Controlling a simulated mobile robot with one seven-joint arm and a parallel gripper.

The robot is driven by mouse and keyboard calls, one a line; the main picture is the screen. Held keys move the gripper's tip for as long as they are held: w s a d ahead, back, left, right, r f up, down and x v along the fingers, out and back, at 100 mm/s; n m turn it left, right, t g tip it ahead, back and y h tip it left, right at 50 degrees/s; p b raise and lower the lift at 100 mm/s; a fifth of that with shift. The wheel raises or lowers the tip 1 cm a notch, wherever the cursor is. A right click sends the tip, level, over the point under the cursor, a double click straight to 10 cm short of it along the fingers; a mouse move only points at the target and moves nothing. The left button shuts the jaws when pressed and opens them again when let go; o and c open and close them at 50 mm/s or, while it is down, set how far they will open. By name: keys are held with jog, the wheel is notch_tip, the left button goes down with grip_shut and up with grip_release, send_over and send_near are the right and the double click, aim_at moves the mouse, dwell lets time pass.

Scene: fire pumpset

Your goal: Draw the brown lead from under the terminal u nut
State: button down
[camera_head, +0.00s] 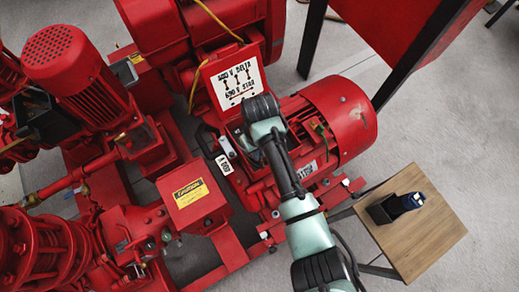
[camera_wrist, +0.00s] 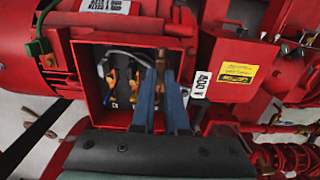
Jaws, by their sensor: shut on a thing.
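In the wrist view the open red terminal box (camera_wrist: 92,117) holds a terminal block (camera_wrist: 113,82) with yellow and brass-coloured parts and a grey lead (camera_wrist: 122,52). My gripper (camera_wrist: 161,75) reaches over the box's right part, its two blue fingers closed together at the tips on a thin brown piece, which looks like the brown lead (camera_wrist: 161,55). Which nut is u, and whether the lead's end is still under it, I cannot tell. In the head view my wrist and gripper (camera_head: 262,122) hide the box's inside.
The lid (camera_head: 238,82) with its delta/star diagram stands behind the box. The red motor (camera_head: 335,120) is to the right. A small wooden table (camera_head: 432,235) carries a dark holder (camera_head: 382,212) at lower right. A white "400 V" tag (camera_wrist: 201,84) lies right of the box.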

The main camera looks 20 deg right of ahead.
jog(key=shift+r+p, duration=2.15)
jog(key=shift+r, duration=0.05)
